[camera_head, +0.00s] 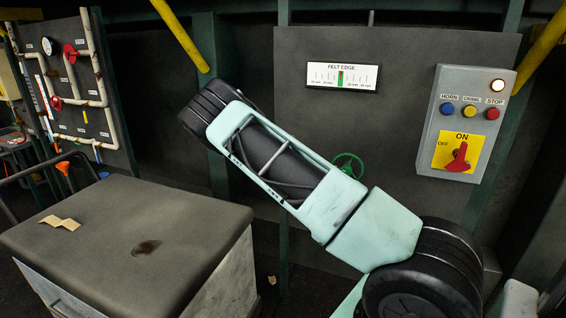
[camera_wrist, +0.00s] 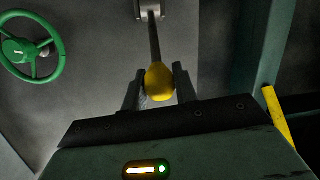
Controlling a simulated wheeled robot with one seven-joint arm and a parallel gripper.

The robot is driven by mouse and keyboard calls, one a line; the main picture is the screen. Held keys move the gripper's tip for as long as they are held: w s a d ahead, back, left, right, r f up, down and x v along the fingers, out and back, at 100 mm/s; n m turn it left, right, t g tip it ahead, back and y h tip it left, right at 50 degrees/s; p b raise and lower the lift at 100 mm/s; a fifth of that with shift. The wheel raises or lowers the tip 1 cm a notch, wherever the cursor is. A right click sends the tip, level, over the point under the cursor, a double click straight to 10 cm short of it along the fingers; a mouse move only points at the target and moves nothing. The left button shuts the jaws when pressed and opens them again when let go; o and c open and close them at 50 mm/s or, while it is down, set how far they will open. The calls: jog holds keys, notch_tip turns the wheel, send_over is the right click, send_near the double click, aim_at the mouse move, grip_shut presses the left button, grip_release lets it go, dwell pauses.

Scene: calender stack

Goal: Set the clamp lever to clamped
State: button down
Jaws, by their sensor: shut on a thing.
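In the wrist view, a lever with a yellow knob (camera_wrist: 159,82) sits between the two fingers of my gripper (camera_wrist: 158,88), which is shut on the knob. The dark lever shaft (camera_wrist: 154,40) runs from the knob to a grey bracket (camera_wrist: 149,10) at the top edge of the picture. No label for its positions shows. In the head view, the lever and my gripper are not visible; my arm covers part of the panel.
A green handwheel (camera_wrist: 32,50) is left of the lever; it also shows in the head view (camera_head: 348,165). A grey control box (camera_head: 466,125) with buttons and a red switch is at right. A cabinet (camera_head: 125,235) stands at front left. A yellow bar (camera_wrist: 277,114) is right of my gripper.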

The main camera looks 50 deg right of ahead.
jog(key=d+r+y+p, duration=0.1)
jog(key=d+y, duration=0.1)
jog(key=w+d+r+g+y+p, duration=0.1)
jog(key=d+p, duration=0.1)
jog(key=w+d+r+g+y+p, duration=0.1)
jog(key=d+y, duration=0.1)
jog(key=shift+w+r+m+y, duration=0.2)
jog(key=shift+r+m+y, duration=0.1)
jog(key=shift+r, duration=0.1)
jog(key=shift+w+d+g+y+p, duration=0.3)
jog(key=shift+d+g+y+p, duration=0.1)
jog(key=shift+d+y, duration=0.3)
jog(key=shift+w+d+g+y+p, duration=0.25)
jog(key=shift+d+g+y, duration=0.15)
jog(key=shift+d+y, duration=0.25)
jog(key=c, duration=1.1)
grip_release()
jog(key=shift+d+f, duration=0.1)
jog(key=b+v, duration=0.5)
jog(key=v, duration=1.2)
jog(key=shift+r+b, duration=0.25)
jog(key=shift+b, duration=0.05)
